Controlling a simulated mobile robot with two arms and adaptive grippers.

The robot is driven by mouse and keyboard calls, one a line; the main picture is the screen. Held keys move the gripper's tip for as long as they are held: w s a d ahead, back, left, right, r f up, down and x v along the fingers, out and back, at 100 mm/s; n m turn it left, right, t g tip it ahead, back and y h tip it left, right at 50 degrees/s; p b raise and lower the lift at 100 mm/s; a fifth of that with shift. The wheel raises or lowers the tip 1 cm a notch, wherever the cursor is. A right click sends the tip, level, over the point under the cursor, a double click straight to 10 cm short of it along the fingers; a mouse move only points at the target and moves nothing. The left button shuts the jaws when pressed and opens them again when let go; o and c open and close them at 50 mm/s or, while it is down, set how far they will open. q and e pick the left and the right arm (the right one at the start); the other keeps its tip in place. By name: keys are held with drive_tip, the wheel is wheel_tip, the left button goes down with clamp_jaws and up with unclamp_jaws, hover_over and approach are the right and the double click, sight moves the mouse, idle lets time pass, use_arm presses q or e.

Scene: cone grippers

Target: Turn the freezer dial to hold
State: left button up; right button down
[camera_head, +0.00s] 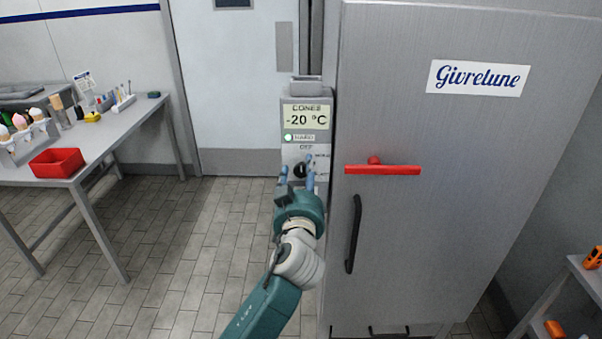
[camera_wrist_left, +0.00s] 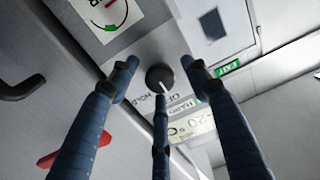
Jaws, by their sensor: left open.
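The freezer dial (camera_head: 300,170) is a round black knob on the grey control box (camera_head: 306,98), left of the freezer door. In the left wrist view the dial (camera_wrist_left: 159,77) shows a white pointer line that appears to point toward the OFF label. The HOLD label (camera_wrist_left: 144,100) is beside OFF. My left gripper (camera_head: 297,176) is open in front of the box, its blue fingers spread around the dial. In the wrist view the gripper (camera_wrist_left: 160,80) has fingers either side and one below; whether any touches the dial I cannot tell. My right gripper is not in view.
The box display (camera_head: 307,116) reads -20 °C above a lit green lamp (camera_head: 288,137). The freezer door (camera_head: 450,150) has a red lever (camera_head: 382,170) and a black handle (camera_head: 354,234) close to my arm. A table (camera_head: 110,140) with a red bin (camera_head: 57,162) stands left.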

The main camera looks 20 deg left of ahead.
use_arm(q)
drive_tip(key=c, duration=1.1)
drive_tip(key=shift+c, duration=0.2)
drive_tip(key=shift+m, duration=1)
drive_tip(key=m+p, duration=0.1)
drive_tip(key=m, duration=0.2)
drive_tip(key=shift+m, duration=0.3)
drive_tip(key=m+p, duration=0.1)
drive_tip(key=m, duration=0.2)
drive_tip(key=shift+p, duration=0.35)
drive_tip(key=shift+f+m+p, duration=0.1)
drive_tip(key=shift+m+p, duration=0.4)
drive_tip(key=shift+m, duration=1.1)
